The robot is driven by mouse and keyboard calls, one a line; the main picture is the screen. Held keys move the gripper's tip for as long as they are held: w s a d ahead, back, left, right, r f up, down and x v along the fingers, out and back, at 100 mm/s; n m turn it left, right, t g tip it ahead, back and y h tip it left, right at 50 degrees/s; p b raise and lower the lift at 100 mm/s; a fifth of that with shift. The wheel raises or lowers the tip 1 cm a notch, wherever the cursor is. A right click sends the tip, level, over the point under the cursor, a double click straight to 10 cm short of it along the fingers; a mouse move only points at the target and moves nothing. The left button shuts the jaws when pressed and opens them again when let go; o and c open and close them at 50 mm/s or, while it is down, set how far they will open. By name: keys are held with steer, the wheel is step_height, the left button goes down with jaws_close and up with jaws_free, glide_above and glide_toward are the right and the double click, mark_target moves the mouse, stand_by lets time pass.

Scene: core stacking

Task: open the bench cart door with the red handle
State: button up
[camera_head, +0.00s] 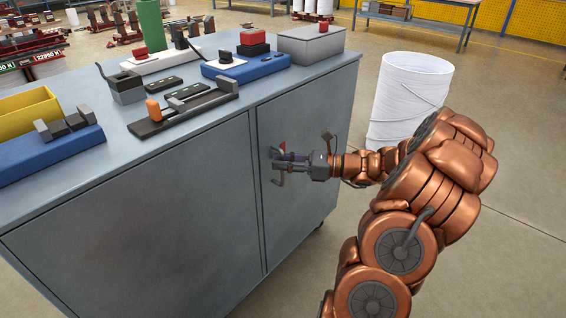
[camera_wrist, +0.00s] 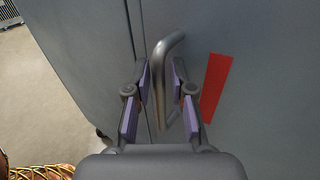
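The bench cart (camera_head: 130,220) is a grey-blue metal cabinet with a flat top. Its right-hand door (camera_head: 305,125) is flush with the front and looks closed. A grey bar handle (camera_wrist: 161,72) stands on the door, with a red strip (camera_wrist: 215,88) on the panel beside it. In the head view a small bit of the red strip (camera_head: 282,147) shows above my gripper (camera_head: 279,163). In the wrist view my gripper (camera_wrist: 162,80) is open, with the handle between its two purple-padded fingers. Small gaps show on both sides of the handle.
Tools, a yellow bin (camera_head: 28,112) and boxes (camera_head: 312,43) stand on the cart top. Open floor lies to the right and in front.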

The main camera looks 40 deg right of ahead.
jaws_close()
stand_by(0.5)
